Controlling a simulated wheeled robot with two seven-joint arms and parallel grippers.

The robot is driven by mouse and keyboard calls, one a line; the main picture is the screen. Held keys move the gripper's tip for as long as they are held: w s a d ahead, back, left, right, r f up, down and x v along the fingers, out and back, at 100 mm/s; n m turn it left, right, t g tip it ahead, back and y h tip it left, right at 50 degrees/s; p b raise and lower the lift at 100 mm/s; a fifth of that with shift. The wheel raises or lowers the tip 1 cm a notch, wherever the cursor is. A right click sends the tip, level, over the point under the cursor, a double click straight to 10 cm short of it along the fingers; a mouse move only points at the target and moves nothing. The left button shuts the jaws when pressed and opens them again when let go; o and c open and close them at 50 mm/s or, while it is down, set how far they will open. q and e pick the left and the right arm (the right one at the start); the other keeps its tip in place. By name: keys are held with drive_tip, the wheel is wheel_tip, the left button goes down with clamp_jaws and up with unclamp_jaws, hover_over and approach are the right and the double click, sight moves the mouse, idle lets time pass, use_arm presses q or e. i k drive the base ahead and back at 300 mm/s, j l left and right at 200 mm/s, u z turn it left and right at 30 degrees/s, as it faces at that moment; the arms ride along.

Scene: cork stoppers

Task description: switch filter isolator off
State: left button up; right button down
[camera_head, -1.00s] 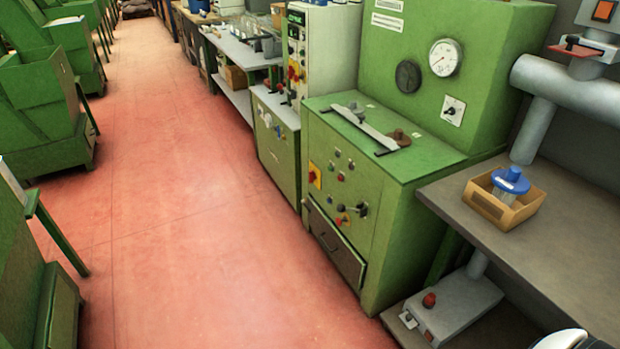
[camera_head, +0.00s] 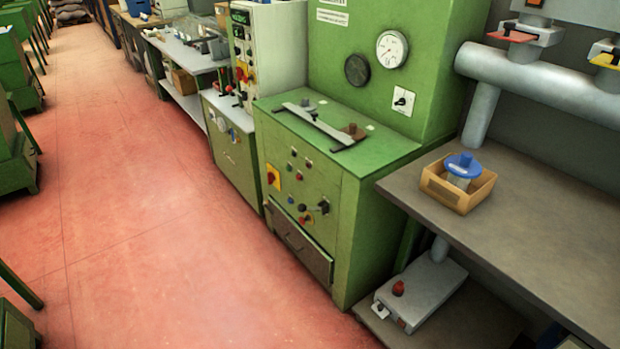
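No label readable here names the filter isolator, so I cannot tell which control it is. A black rotary switch on a white plate (camera_head: 404,100) is on the upright green panel. A red knob on a yellow plate (camera_head: 272,177) is on the front of the green cabinet (camera_head: 345,240), left of several small knobs and buttons. A grey box with a red button (camera_head: 398,288) sits on the low shelf. Neither of my grippers is in view.
A cardboard box (camera_head: 456,198) holding a blue-topped item (camera_head: 463,166) stands on the grey bench (camera_head: 535,220). Grey pipes with a red lever (camera_head: 511,33) and a yellow lever (camera_head: 606,56) are above it. The red floor (camera_head: 150,230) to the left is open.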

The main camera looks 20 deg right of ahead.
sight(270, 177)
drive_tip(key=i+j+z, duration=0.85)
drive_tip(key=j+z, duration=0.15)
drive_tip(key=i+j, duration=0.15)
drive_tip(key=j, duration=0.2)
drive_tip(key=i+j, duration=0.2)
drive_tip(key=j, duration=0.2)
drive_tip(key=i+j+z, duration=0.1)
drive_tip(key=j, duration=0.25)
drive_tip(key=i+j, duration=0.25)
drive_tip(key=i+j+z, duration=0.1)
drive_tip(key=j, duration=0.4)
drive_tip(key=i+j, duration=0.2)
drive_tip(key=j, duration=0.2)
drive_tip(key=i+j, duration=0.15)
drive_tip(key=j, duration=0.2)
drive_tip(key=z, duration=0.05)
